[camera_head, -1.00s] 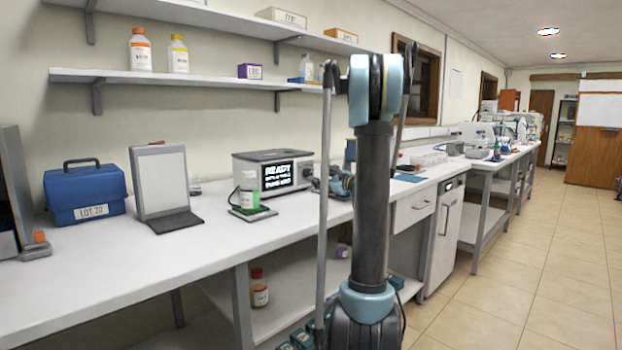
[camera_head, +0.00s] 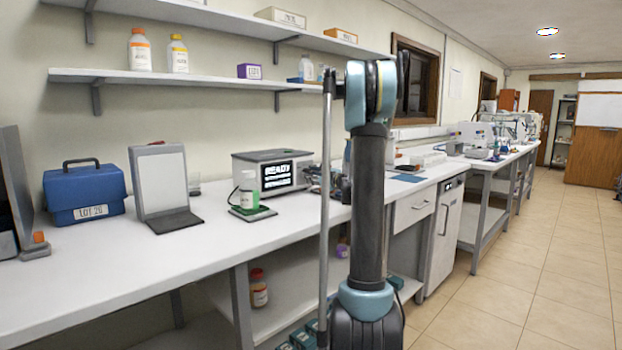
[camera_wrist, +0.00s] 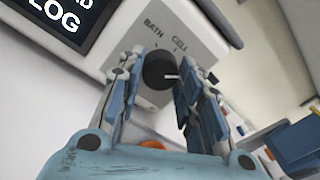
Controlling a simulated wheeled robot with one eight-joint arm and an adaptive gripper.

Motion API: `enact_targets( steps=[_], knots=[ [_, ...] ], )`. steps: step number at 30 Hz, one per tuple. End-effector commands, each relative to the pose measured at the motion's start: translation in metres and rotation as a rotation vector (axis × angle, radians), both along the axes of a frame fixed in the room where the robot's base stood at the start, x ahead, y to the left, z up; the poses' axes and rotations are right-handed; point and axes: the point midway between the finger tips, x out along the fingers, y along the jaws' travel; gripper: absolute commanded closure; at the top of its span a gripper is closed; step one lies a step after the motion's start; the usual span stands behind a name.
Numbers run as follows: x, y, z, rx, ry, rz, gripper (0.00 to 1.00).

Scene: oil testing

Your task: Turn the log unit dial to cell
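The log unit (camera_head: 255,168) is a grey box on the bench with a black READY screen. In the wrist view its pale face (camera_wrist: 198,45) carries a dark round dial (camera_wrist: 157,72) with a white pointer line. The labels BATH and CELL are printed above the dial. The pointer points right in the picture, below the CELL label. My gripper (camera_wrist: 158,70) has its two fingers spread, one on each side of the dial. Whether the pads touch it I cannot tell. In the head view the dial is hidden and the gripper is largely obscured by my arm.
A green-labelled bottle (camera_head: 248,188) stands on a small green-topped plate before the unit. A tablet-like panel (camera_head: 162,183) and a blue case (camera_head: 86,192) stand farther left. The wrist view shows the unit's screen (camera_wrist: 62,18) and an orange object (camera_wrist: 152,145) below the dial.

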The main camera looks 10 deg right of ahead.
Motion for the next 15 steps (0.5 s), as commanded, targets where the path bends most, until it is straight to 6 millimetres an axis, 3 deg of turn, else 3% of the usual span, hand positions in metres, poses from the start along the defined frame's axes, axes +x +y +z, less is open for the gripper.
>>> enact_targets(
  steps=[15],
  knots=[
    [-0.0004,0.0010,-0.0002,-0.074,-0.054,0.002,0.91]
  ],
)
